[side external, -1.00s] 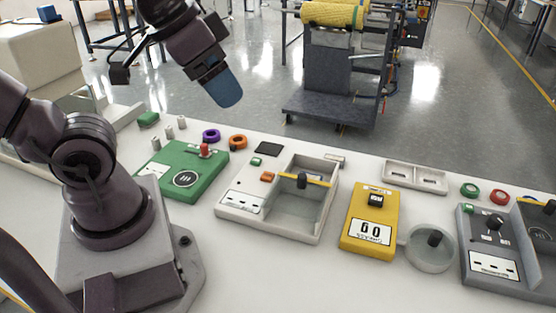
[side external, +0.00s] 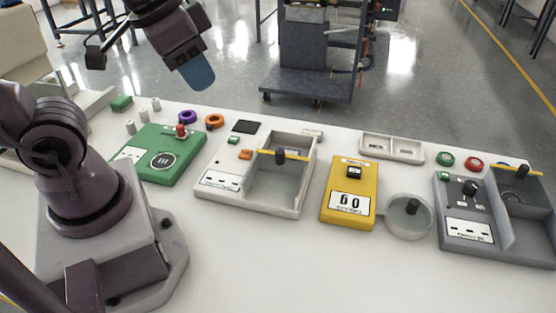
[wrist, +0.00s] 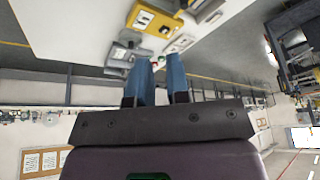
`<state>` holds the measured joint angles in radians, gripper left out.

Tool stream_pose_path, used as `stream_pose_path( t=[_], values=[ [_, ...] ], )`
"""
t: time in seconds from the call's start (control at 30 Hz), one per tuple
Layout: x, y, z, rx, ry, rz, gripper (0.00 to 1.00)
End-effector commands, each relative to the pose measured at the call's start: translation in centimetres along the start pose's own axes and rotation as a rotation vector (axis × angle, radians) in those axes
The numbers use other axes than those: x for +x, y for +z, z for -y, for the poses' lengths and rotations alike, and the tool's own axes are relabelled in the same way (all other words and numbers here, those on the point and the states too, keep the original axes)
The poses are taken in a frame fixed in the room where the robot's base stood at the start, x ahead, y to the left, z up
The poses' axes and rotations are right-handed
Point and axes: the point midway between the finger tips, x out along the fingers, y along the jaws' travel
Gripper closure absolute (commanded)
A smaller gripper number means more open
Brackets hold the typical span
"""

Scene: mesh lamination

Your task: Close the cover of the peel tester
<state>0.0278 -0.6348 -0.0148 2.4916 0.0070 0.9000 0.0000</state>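My gripper (side external: 199,76) hangs high at the upper left of the side view, well above and behind the bench. In the wrist view its two blue fingers (wrist: 159,62) stand apart with nothing between them, so it is open and empty. No readable label marks the peel tester. A grey machine (side external: 450,232) at the right has an open-topped bay and a yellow bar with a black knob at its back. A pale machine (side external: 222,190) in the middle also has an open-topped bay, with a similar bar and knob across it. I cannot tell which is the peel tester.
A green unit (side external: 150,165) with a red knob, a yellow unit (side external: 340,220) with a display and a round grey dish (side external: 392,228) with a black knob share the white bench. Several coloured rings and a pale two-slot tray (side external: 392,158) lie behind. The front bench is clear.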

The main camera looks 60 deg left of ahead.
Motion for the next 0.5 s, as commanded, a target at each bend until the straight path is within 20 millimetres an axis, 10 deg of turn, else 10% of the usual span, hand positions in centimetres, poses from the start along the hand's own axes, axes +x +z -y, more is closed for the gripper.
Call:
stream_pose_path(
  t=[0.5],
  values=[
    [14.8, -2.7, -3.4, 1.405, -0.025, 0.464, 1.0]
  ],
)
